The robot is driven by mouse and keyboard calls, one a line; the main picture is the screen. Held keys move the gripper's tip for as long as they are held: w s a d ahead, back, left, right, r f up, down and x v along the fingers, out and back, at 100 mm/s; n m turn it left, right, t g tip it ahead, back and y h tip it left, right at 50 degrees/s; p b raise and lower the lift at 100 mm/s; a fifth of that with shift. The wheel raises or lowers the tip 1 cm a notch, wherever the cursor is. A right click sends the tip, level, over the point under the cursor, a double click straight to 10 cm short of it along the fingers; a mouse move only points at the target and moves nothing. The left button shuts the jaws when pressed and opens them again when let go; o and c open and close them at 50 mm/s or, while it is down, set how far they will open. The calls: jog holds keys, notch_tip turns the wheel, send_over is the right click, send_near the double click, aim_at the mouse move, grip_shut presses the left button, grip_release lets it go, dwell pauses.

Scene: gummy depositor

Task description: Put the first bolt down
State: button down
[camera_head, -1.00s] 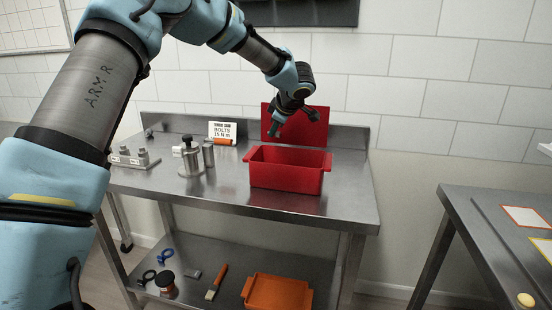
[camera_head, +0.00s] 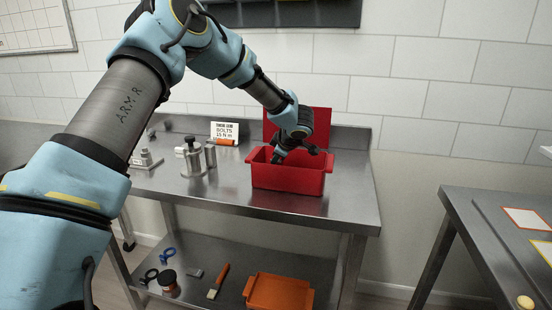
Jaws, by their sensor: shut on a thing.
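My gripper (camera_head: 279,156) is at the red box (camera_head: 288,178) on the steel table, with its fingers reaching down at the box's left inside, just past the front rim. The box stands open, with its red lid or back panel (camera_head: 320,122) upright behind it. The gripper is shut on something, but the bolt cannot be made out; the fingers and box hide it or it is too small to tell.
Steel canisters (camera_head: 194,160) and a small block with pegs (camera_head: 146,160) stand left of the box. A sign reading bolts (camera_head: 225,131) stands behind. An orange tray (camera_head: 278,291) and tools lie on the lower shelf. The tabletop right of the box is clear.

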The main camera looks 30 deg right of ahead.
jog(key=shift+f, duration=0.25)
jog(key=shift+f, duration=0.35)
jog(key=c, duration=1.2)
grip_release()
jog(key=shift+c, duration=0.2)
jog(key=shift+r, duration=0.15)
jog(key=d+b+v, duration=0.1)
jog(key=b+v, duration=0.1)
jog(key=v, duration=1)
jog(key=shift+a+r, duration=0.45)
jog(key=shift+r, duration=0.05)
